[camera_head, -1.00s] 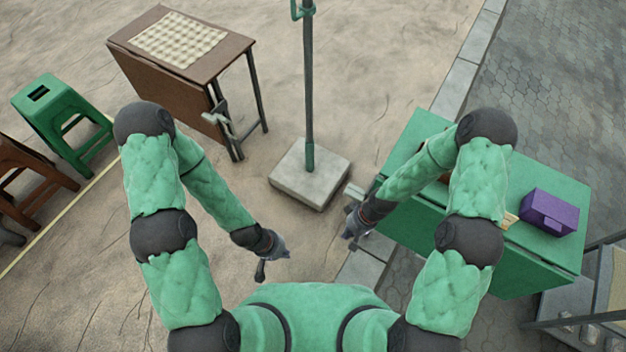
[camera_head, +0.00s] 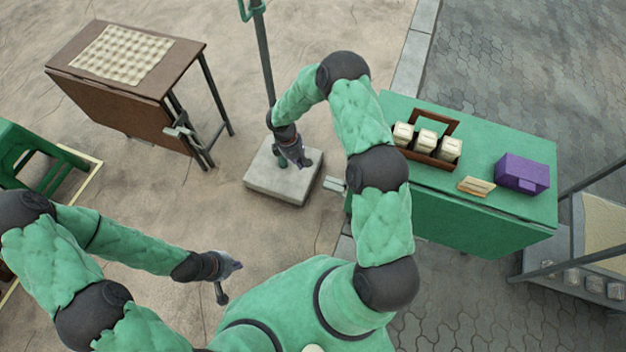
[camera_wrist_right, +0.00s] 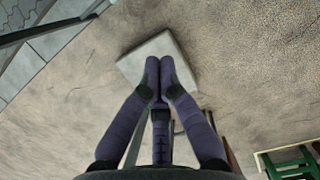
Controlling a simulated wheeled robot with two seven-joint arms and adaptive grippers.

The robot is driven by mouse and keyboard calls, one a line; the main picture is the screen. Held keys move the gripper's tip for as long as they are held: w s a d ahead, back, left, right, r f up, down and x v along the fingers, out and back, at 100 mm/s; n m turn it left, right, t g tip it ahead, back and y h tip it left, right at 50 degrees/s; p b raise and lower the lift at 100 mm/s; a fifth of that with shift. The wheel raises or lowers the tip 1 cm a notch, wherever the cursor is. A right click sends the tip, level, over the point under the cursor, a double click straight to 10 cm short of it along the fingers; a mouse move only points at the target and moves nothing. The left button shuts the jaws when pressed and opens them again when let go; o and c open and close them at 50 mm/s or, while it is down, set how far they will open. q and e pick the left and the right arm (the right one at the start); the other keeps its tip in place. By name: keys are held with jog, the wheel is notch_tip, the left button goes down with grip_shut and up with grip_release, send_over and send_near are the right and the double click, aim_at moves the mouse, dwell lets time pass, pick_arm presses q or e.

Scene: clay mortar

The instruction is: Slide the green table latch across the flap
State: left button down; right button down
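The green table (camera_head: 470,140) stands at the right with its green flap (camera_head: 450,215) hanging down the near side. A small grey metal piece, seemingly its latch (camera_head: 335,184), sticks out at the table's left end. It is too small to tell how it sits. My right gripper (camera_head: 296,160) is above the concrete block, left of and apart from that piece. In the right wrist view my right gripper's fingers (camera_wrist_right: 160,66) meet at the tips, with nothing seen between them. My left gripper (camera_head: 228,278) is low at the left, far from the table; its finger state is unclear.
A pole on a concrete block (camera_head: 262,188) stands left of the table. A wooden caddy (camera_head: 445,158) and purple box (camera_head: 522,173) are on the tabletop. A brown folding table (camera_head: 125,105) with a metal bracket stands at the left.

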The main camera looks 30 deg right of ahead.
aim_at(328, 186)
jog(key=shift+f, duration=0.1)
jog(key=s+d+f+b, duration=0.4)
jog(key=s+f+b, duration=0.1)
jog(key=f, duration=0.4)
jog(key=shift+f, duration=0.3)
jog(key=shift+d, duration=0.1)
jog(key=shift+s+d, duration=1.45)
jog(key=shift+s, duration=0.3)
